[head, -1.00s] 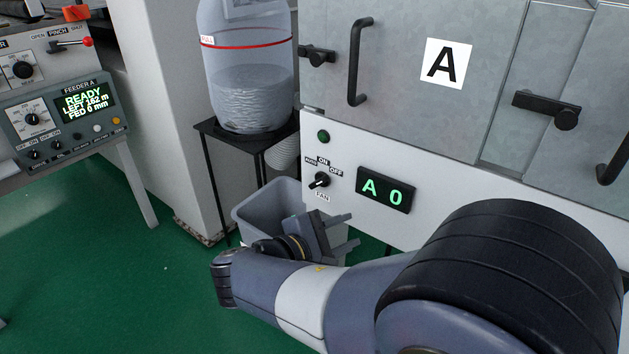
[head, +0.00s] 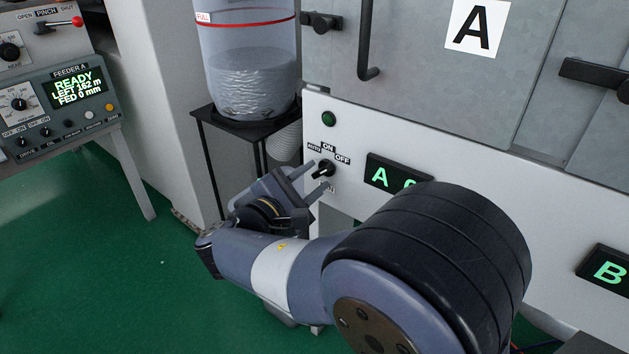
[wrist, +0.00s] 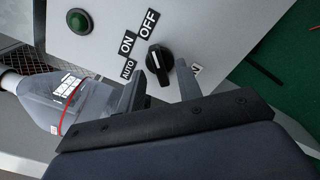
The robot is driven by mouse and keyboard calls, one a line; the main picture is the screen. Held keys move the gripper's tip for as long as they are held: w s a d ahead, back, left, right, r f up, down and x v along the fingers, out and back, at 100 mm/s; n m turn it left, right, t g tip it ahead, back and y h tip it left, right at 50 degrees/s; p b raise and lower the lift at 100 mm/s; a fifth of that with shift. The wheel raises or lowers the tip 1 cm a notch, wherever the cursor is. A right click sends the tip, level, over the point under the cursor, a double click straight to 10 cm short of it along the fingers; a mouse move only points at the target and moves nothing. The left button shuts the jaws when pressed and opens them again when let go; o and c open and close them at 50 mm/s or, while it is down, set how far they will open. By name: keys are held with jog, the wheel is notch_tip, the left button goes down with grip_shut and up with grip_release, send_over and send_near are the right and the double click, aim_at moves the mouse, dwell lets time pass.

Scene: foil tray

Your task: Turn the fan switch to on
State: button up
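The fan switch (head: 326,168) is a black rotary knob on the white panel, with AUTO, ON and OFF labels around it. In the wrist view the knob (wrist: 158,62) shows a white pointer mark that looks turned toward the OFF side. My gripper (head: 311,180) is open and empty, just in front of the panel at the lower left of the knob. In the wrist view the fingers of my gripper (wrist: 161,68) lie to either side of the knob, without visible contact. The right finger partly hides the FAN label.
A green round lamp (head: 328,118) is above the switch, and a lit A display (head: 385,176) is to its right. A clear bin (head: 250,65) on a black stand (head: 228,124) is at left. A black door handle (head: 366,45) hangs above.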

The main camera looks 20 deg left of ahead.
jog(key=shift+w+d, duration=0.25)
jog(key=shift+w, duration=0.3)
grip_shut()
